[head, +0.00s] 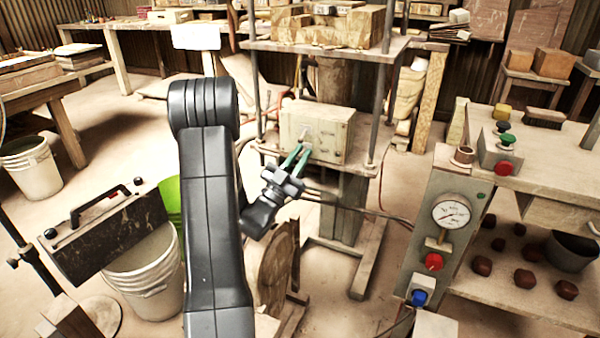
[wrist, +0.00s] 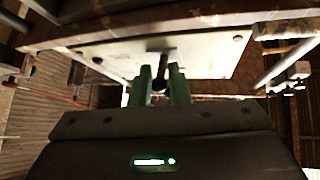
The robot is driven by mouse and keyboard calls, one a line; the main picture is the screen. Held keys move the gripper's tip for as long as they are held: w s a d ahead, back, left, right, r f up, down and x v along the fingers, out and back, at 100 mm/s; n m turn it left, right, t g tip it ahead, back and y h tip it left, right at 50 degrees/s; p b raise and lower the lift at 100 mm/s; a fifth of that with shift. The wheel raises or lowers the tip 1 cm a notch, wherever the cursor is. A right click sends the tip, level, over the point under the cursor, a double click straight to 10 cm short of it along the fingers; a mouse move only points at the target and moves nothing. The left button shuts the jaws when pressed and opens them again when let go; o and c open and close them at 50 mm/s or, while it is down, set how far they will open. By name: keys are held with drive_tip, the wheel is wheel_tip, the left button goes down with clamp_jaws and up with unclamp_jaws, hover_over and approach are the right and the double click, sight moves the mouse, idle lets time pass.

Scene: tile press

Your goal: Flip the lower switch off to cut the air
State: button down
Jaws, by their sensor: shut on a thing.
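The switch lever (wrist: 161,70) is a short dark stick with a rounded end, set on a pale switch box (head: 331,136) on the press frame. The box also shows in the wrist view (wrist: 210,55). My gripper (head: 299,152) has green fingers and reaches up to the front of the box. In the wrist view the fingers (wrist: 162,84) stand on either side of the lever, shut on it. In the head view the lever is small at the fingertips, and I cannot tell its exact tilt.
A panel with a pressure gauge (head: 451,211), a red knob (head: 433,261) and a blue knob (head: 419,298) stands at the right. White buckets (head: 146,275) stand at the left. Press posts (head: 383,110) flank the box. Open floor lies at the left.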

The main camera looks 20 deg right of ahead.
drive_tip(key=f+m+h+b, duration=0.1)
drive_tip(key=b, duration=0.2)
drive_tip(key=shift+g, duration=0.3)
drive_tip(key=shift+h+b, duration=0.4)
drive_tip(key=shift+b, duration=0.25)
drive_tip(key=shift+w+r+m+h+b, duration=0.15)
drive_tip(key=shift+m+h+b, duration=0.2)
drive_tip(key=shift+b, duration=0.5)
drive_tip(key=c, duration=1.7)
unclamp_jaws()
